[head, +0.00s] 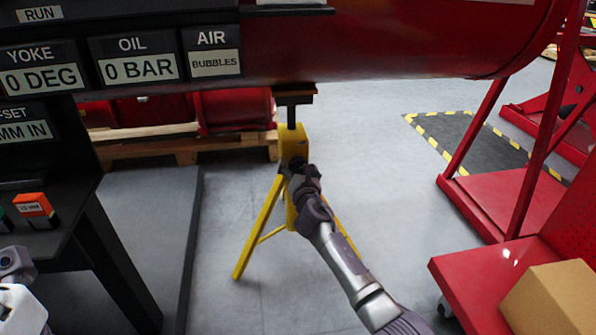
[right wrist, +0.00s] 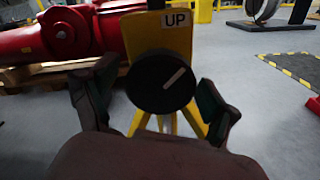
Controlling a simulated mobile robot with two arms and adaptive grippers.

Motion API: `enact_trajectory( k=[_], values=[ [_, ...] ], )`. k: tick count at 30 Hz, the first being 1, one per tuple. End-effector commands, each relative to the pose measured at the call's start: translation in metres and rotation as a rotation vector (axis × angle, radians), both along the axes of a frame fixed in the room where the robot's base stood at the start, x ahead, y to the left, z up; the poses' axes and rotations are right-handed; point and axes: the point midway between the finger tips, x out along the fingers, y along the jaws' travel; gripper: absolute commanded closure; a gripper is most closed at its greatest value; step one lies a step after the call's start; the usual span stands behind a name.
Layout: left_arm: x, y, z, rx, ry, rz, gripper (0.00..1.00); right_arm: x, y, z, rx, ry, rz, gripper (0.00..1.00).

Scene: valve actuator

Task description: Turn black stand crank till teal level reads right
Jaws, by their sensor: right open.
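The yellow tripod stand (head: 291,145) is under the large red cylinder, its black post top touching a plate below it. In the right wrist view the stand's black round crank (right wrist: 160,88) faces me, with a pale line slanting up to the right. A white "UP" label (right wrist: 176,19) is above it. My right gripper (head: 297,166) is at the stand's front and hides the crank in the head view. Its fingers are open, one on each side of the crank, with visible gaps. I cannot make out the teal level.
The red cylinder (head: 390,40) hangs above the stand. Panels on the left read "0 DEG", "0 BAR" and "BUBBLES". A dark bench (head: 75,215) stands at left with an orange block (head: 35,207). A red cart (head: 480,275) with a cardboard box (head: 555,300) is at right.

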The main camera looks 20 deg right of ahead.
Motion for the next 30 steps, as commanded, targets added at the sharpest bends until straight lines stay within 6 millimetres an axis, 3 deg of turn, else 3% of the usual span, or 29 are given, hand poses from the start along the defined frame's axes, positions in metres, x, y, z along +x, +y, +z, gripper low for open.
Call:
enact_trajectory(
  k=[9, 20, 30],
  values=[
    [-0.0002, -0.0001, 0.001, 0.0, -0.002, 0.0, 0.6, 0.0021, -0.0005, 0.0002, 0.001, 0.001, 0.0, 0.14],
    [-0.0005, -0.0002, 0.001, 0.0, -0.003, 0.0, 0.6, 0.0019, -0.0005, 0.0, 0.001, 0.001, -0.001, 0.74],
    [-0.0005, -0.0002, 0.0009, 0.0, -0.003, 0.0, 0.6, 0.0019, -0.0004, -0.0002, 0.055, -0.012, -0.001, 0.74]
  ],
)
